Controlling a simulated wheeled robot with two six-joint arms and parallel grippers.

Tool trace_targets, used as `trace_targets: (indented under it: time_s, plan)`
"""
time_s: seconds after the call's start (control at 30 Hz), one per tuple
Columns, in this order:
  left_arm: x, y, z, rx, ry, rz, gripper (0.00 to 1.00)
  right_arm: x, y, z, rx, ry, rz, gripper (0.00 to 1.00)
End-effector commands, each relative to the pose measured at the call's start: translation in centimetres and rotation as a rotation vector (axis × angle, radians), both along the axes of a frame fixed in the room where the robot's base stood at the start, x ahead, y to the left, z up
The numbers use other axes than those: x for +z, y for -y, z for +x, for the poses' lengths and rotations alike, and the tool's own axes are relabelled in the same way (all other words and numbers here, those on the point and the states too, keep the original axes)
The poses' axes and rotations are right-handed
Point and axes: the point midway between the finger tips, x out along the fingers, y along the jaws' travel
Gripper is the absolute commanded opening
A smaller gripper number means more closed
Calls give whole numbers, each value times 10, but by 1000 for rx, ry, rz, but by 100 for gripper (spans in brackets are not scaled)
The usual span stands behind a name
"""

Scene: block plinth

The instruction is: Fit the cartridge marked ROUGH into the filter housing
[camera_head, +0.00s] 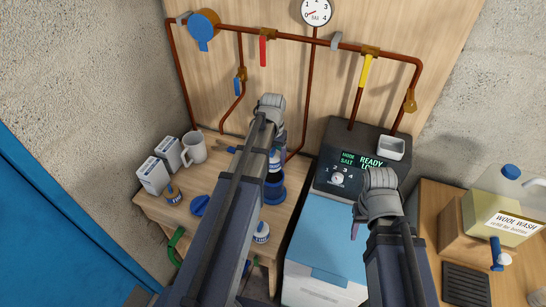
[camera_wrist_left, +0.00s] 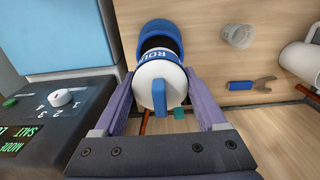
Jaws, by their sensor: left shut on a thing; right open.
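A white cartridge with a blue label (camera_wrist_left: 160,80) is held in my left gripper (camera_wrist_left: 161,92); its label begins "ROU" and a blue tab is on its end. In the head view the cartridge (camera_head: 274,160) is partly hidden by my left arm. The blue filter housing (camera_head: 272,191) stands on the wooden bench just below it, and shows in the left wrist view (camera_wrist_left: 158,32). A dark part lies between label and housing; I cannot tell whether the lower end is inside. My right gripper (camera_head: 355,228) is open and empty above the blue-lidded machine.
A blue round cap (camera_head: 200,205), a small labelled container (camera_head: 173,193), white boxes (camera_head: 152,175) and a mug (camera_head: 193,147) are on the left. Copper pipes (camera_head: 290,36) run along the back. The machine (camera_head: 325,235) stands right.

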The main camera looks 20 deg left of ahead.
Motion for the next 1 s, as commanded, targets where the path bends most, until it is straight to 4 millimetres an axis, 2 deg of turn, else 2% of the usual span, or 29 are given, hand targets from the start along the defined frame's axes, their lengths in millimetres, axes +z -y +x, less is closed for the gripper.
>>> trace_targets:
  time_s: [0.03,0.1,0.4,1.0]
  plan:
    - [-10,0,0,0,0,0,20,-10,0,0,0,0,0,50]
    - [-16,0,0,0,0,0,20,-16,0,0,-1,0,0,50]
    - [-37,0,0,0,0,0,20,-37,0,0,-2,0,0,50]
    - [-38,0,0,0,0,0,20,-38,0,0,-1,0,0,50]
